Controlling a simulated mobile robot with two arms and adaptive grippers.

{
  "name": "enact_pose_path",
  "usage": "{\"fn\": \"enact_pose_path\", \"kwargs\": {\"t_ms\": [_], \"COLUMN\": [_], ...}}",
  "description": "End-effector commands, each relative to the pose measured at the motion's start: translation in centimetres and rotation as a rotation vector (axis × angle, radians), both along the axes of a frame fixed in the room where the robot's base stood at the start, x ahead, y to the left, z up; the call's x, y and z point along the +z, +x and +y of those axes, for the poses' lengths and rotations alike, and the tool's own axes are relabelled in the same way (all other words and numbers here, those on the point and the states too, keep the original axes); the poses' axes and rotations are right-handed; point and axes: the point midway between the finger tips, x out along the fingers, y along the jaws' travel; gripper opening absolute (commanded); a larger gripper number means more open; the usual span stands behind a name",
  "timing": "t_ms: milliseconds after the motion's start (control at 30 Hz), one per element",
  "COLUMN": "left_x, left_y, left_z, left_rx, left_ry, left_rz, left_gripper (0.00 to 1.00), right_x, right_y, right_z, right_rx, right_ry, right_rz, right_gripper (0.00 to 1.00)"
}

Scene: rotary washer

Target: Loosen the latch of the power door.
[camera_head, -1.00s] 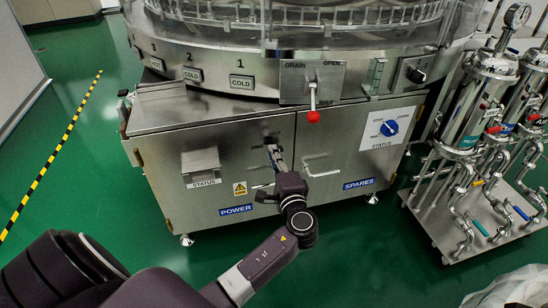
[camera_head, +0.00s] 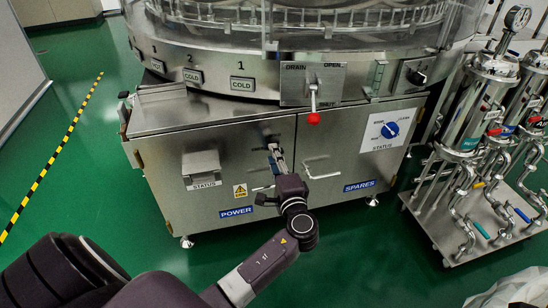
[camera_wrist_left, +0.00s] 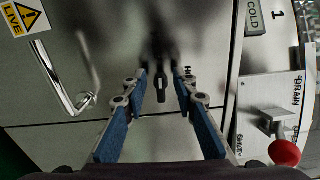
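The power door (camera_head: 215,175) is the left steel door of the cabinet under the washer, with a blue POWER label (camera_head: 236,211) low on it; it looks shut. My left gripper (camera_head: 274,150) is at the upper right of this door and hides the latch there in the head view. In the left wrist view, the small dark latch (camera_wrist_left: 161,88) shows between the two blue-padded fingers of my left gripper (camera_wrist_left: 161,84). The fingers are open, with a gap to the latch on each side. My right gripper is in neither view.
A bent door handle (camera_wrist_left: 85,95) is beside the gripper in the left wrist view. The spares door (camera_head: 345,150) is to the right, with its own handle. A red-knobbed drain lever (camera_head: 313,117) hangs above. A pipe-and-filter cart (camera_head: 470,215) stands at right.

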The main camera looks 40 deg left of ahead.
Motion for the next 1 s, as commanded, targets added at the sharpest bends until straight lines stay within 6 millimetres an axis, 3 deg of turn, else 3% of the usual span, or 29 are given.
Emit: {"fn": "enact_pose_path", "kwargs": {"t_ms": [167,600,1000], "left_x": [-0.1,-0.1,0.0], "left_y": [-1.0,-6.7,-7.8], "left_z": [-1.2,-7.8,-9.1], "left_rx": [-0.001,0.0,0.0], "left_ry": [-0.001,-0.002,-0.001], "left_rz": [0.0,0.002,0.001], "left_gripper": [0.26,0.26,0.26], "right_x": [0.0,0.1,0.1], "right_y": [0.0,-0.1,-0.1], "right_z": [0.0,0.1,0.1], "right_rx": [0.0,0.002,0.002], "right_ry": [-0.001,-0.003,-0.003], "right_rz": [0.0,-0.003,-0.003], "right_gripper": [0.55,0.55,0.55]}}
